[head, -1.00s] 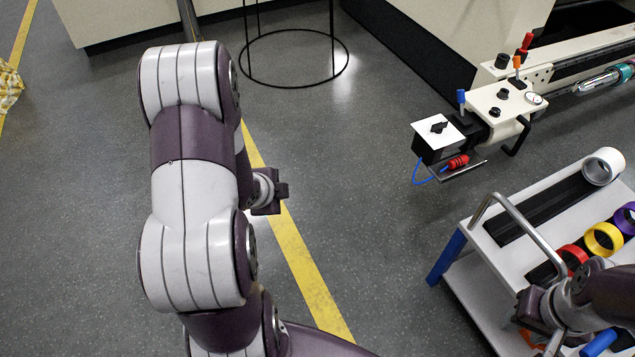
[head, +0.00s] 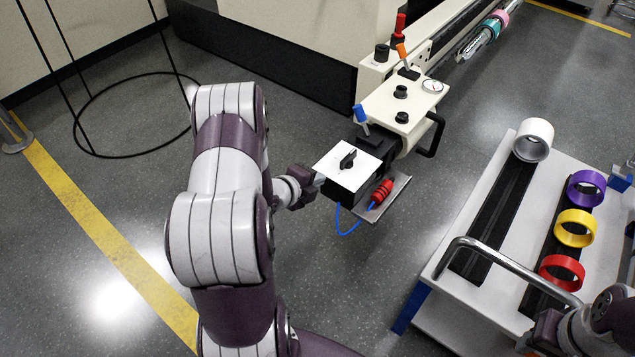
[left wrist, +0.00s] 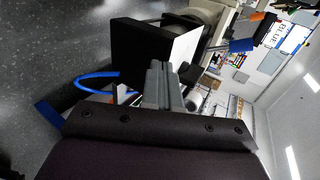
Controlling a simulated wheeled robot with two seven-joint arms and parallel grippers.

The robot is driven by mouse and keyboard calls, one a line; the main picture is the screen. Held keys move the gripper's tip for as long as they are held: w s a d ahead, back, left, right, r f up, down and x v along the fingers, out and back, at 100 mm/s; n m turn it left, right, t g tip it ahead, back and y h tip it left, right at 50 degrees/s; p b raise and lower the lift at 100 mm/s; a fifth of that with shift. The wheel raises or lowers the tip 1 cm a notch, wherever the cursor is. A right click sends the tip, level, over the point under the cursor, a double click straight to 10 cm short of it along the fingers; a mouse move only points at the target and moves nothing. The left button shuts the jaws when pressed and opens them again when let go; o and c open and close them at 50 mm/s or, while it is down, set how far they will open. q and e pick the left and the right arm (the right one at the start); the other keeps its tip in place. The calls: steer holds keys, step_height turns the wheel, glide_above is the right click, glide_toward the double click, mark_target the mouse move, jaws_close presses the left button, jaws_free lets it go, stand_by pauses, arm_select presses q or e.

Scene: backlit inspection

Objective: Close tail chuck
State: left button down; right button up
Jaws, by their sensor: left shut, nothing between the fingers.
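The cream tail unit (head: 387,100) sticks out from the machine in the head view. On it are a blue lever (head: 361,118), an orange lever (head: 402,55), black knobs and a gauge. At its near end is a black box with a white top plate (head: 336,168) and a black rotary knob (head: 348,159). My left gripper (head: 317,180) is beside this box, on its left. In the left wrist view its grey fingers (left wrist: 163,85) are shut and empty, in front of the box (left wrist: 118,55). Contact cannot be told. My right gripper (head: 545,335) is at the bottom right, fingers not clear.
A red connector (head: 381,192) with a blue hose sits on a small tray beside the box. A white cart (head: 470,285) at the right carries white, purple, yellow and red rings and has a metal handle (head: 500,262). A black round stand (head: 90,150) is at the left. Open floor lies between.

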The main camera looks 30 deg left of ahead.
arm_select(q)
steer(key=shift+w, duration=0.45)
arm_select(e)
steer(key=shift+f, duration=0.2)
arm_select(q)
steer(key=shift+w, duration=0.15)
